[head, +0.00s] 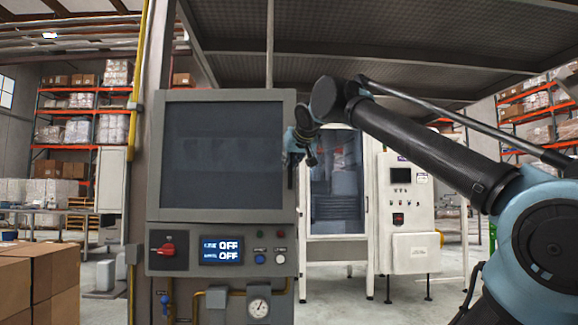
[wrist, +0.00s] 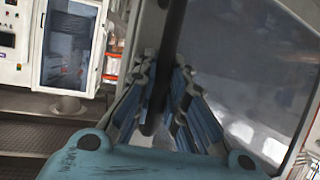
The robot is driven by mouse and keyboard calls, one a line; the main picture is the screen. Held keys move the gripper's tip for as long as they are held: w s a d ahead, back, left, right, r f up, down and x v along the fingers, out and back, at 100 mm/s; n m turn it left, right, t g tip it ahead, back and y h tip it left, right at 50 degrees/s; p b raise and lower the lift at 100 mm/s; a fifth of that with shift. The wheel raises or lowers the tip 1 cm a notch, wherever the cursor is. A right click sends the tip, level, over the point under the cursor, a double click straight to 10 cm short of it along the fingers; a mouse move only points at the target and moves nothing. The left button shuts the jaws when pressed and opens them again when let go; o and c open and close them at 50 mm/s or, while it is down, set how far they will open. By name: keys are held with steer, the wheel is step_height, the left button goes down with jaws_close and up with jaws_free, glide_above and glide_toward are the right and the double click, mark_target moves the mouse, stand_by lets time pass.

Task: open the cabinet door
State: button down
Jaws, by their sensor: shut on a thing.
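The grey cabinet (head: 270,218) stands in the left middle of the head view. Its door has a large dark window (head: 220,155) and looks shut there. The door's window also fills the right of the wrist view (wrist: 235,75). A dark upright bar handle (head: 291,175) is at the door's right edge. My gripper (head: 296,154) is at that edge, beside the upper part of the handle. In the wrist view the handle (wrist: 167,45) runs between the blue-padded fingers of my gripper (wrist: 162,90), which are shut on it. The exact contact is partly hidden.
Cardboard boxes (head: 40,280) stand at the front left. A white glass-fronted machine (head: 408,215) stands behind, to the right. Open floor lies between.

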steer(key=shift+s+a, duration=1.25)
steer(key=shift+s, duration=2.55)
steer(key=shift+s+a, duration=1.2)
steer(key=shift+s, duration=2.6)
steer(key=s+a+m+h, duration=0.1)
steer(key=s+a, duration=1.8)
steer(key=s, duration=0.1)
steer(key=shift+s+m+h, duration=0.3)
steer(key=shift+h, duration=0.1)
steer(key=shift+a, duration=0.15)
steer(key=c, duration=1.9)
jaws_free()
